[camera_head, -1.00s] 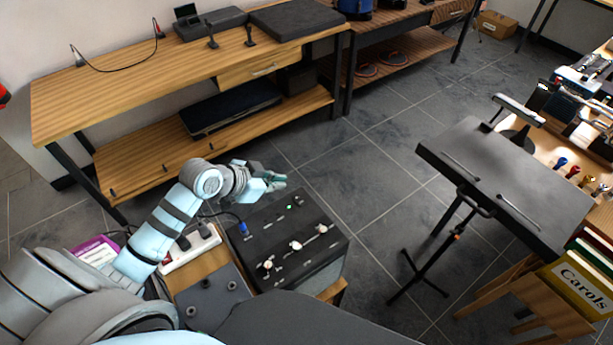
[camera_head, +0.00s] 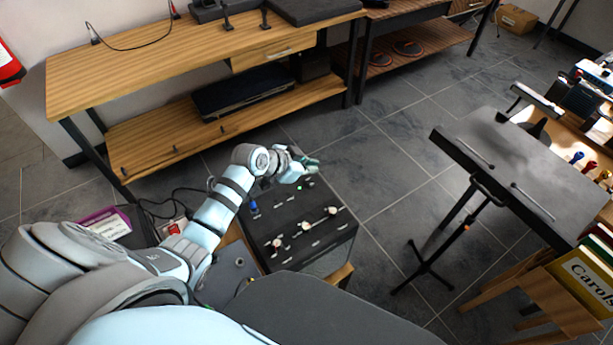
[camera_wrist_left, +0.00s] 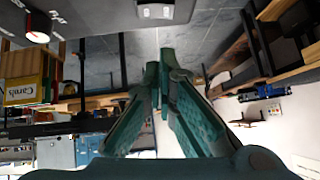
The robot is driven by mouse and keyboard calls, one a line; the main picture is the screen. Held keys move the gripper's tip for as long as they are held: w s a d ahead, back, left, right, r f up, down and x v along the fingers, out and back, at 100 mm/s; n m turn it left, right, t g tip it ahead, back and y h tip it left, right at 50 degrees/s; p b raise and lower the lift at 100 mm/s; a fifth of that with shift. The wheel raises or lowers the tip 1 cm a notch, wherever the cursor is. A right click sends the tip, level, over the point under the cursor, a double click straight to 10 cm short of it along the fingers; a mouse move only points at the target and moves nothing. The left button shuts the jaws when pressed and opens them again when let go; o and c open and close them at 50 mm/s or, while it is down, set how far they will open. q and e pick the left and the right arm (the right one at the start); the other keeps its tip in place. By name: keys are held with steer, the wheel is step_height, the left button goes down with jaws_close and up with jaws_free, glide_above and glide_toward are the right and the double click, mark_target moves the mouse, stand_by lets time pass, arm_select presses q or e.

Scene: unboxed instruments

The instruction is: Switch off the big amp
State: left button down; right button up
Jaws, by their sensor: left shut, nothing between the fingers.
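The big amp (camera_head: 318,247) is a black box with pale knobs and a blue plug on its top panel, in the lower middle of the head view. A small green light glows near its far edge. My left gripper (camera_head: 313,166) is above that far edge, shut and empty. In the left wrist view the gripper's fingers (camera_wrist_left: 157,76) meet at the tips. A pale rocker-like switch (camera_wrist_left: 155,12) shows beyond the tips at the top, apart from them. Its on or off position is unclear. My right gripper is not in view.
A music stand (camera_head: 510,170) with two thin sticks stands to the right. A wooden workbench (camera_head: 130,75) with a lower shelf is behind. Tiled floor between the amp and stand is clear.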

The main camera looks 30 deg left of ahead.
mark_target(307, 183)
arm_select(q)
steer(key=shift+a+f, duration=0.2)
steer(key=shift+f, duration=0.75)
steer(key=shift+a+f, duration=0.15)
steer(key=shift+f, duration=0.75)
steer(key=shift+w+a+f+b, duration=0.2)
steer(key=shift+f+b, duration=0.25)
steer(key=shift+b, duration=0.35)
steer(key=shift+s+r, duration=0.1)
steer(key=shift+s+d+p, duration=0.1)
steer(key=shift+d+p, duration=0.05)
steer(key=shift+p, duration=0.15)
